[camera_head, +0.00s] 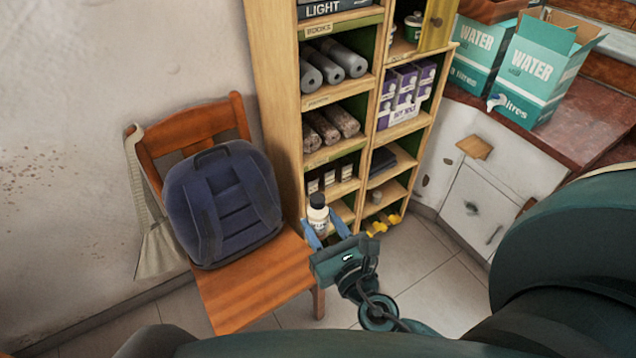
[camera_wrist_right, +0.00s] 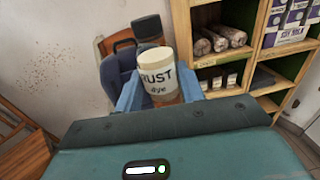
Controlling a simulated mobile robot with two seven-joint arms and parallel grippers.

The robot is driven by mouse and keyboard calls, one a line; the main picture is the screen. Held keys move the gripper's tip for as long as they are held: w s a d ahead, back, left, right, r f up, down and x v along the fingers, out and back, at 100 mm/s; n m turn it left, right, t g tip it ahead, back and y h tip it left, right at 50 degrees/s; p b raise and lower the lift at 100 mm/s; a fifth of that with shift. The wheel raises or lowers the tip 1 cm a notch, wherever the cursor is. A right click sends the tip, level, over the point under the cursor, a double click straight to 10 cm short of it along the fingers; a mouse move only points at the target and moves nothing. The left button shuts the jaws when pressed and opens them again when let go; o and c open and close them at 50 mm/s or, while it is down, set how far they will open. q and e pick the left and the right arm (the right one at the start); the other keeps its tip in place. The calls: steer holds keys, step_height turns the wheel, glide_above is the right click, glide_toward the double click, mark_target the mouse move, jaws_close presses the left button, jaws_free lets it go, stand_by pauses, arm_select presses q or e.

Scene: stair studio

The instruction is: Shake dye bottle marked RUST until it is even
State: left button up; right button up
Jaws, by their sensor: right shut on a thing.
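The dye bottle (camera_head: 317,211) is white with a dark brown cap, held up in front of the wooden shelf. In the right wrist view the bottle (camera_wrist_right: 159,76) shows the words RUST dye on its label, and its dark cap is at the top, tilted a little. My right gripper (camera_head: 324,227) has its blue fingers on both sides of the bottle and is shut on it. In the right wrist view the fingers (camera_wrist_right: 160,92) flank the bottle. How even the dye is inside cannot be seen. My left gripper is not in view.
A wooden shelf (camera_head: 287,120) with rolls, jars and purple boxes stands behind the bottle. A wooden chair (camera_head: 248,288) with a blue backpack (camera_head: 222,203) stands to the left. Teal WATER boxes (camera_head: 533,70) sit on a counter at right. Tiled floor is open below the gripper.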

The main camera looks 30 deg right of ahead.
mark_target(323, 217)
steer(key=shift+f, duration=0.4)
steer(key=shift+r, duration=5.15)
steer(key=shift+f, duration=5.2)
steer(key=shift+r, duration=5.25)
steer(key=shift+f, duration=0.1)
